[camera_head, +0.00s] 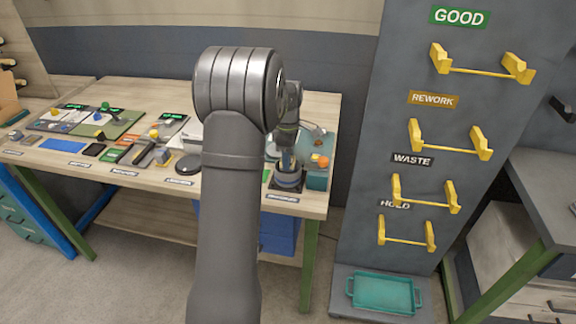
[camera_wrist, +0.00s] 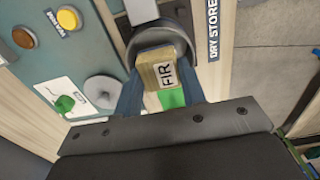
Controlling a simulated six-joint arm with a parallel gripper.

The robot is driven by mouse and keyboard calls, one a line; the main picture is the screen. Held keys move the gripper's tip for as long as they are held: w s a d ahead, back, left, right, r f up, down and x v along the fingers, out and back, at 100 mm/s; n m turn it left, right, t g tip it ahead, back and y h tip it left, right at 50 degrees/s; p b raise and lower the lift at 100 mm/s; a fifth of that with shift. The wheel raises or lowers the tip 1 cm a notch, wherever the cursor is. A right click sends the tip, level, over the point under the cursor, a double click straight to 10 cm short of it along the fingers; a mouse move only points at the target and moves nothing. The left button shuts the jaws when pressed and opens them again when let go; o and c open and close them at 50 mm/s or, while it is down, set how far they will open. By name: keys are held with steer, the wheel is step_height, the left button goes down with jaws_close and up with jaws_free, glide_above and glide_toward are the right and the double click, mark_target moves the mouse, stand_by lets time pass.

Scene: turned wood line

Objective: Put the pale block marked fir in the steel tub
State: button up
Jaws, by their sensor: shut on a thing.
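The pale block marked FIR (camera_wrist: 157,68) is between the two blue fingers of my gripper (camera_wrist: 160,88), which is shut on it. Its label faces the wrist camera. Just beyond the block is a round grey tub with a thick rim (camera_wrist: 186,42), beside a DRY STORE label. The block overlaps the tub's opening in the wrist view; I cannot tell whether it is above the rim or inside. In the head view my gripper (camera_head: 287,160) points down over the round tub (camera_head: 288,184) at the bench's right end. The block cannot be made out there.
A teal panel (camera_wrist: 75,60) with yellow and orange buttons stands close beside the tub. The bench (camera_head: 145,92) holds trays and several small items to the left. A grey rack (camera_head: 365,165) with yellow holders stands right of the bench, across a gap.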

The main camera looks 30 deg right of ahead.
steer(key=shift+f, duration=1.85)
steer(key=shift+f, duration=0.1)
steer(key=o, duration=0.7)
steer(key=shift+f, duration=0.1)
steer(key=shift+c, duration=0.2)
step_height(320, 180, up, 12)
steer(key=shift+r, duration=0.2)
steer(key=shift+f, duration=0.1)
step_height(320, 180, down, 12)
steer(key=shift+f, duration=0.1)
steer(key=shift+r, duration=2.05)
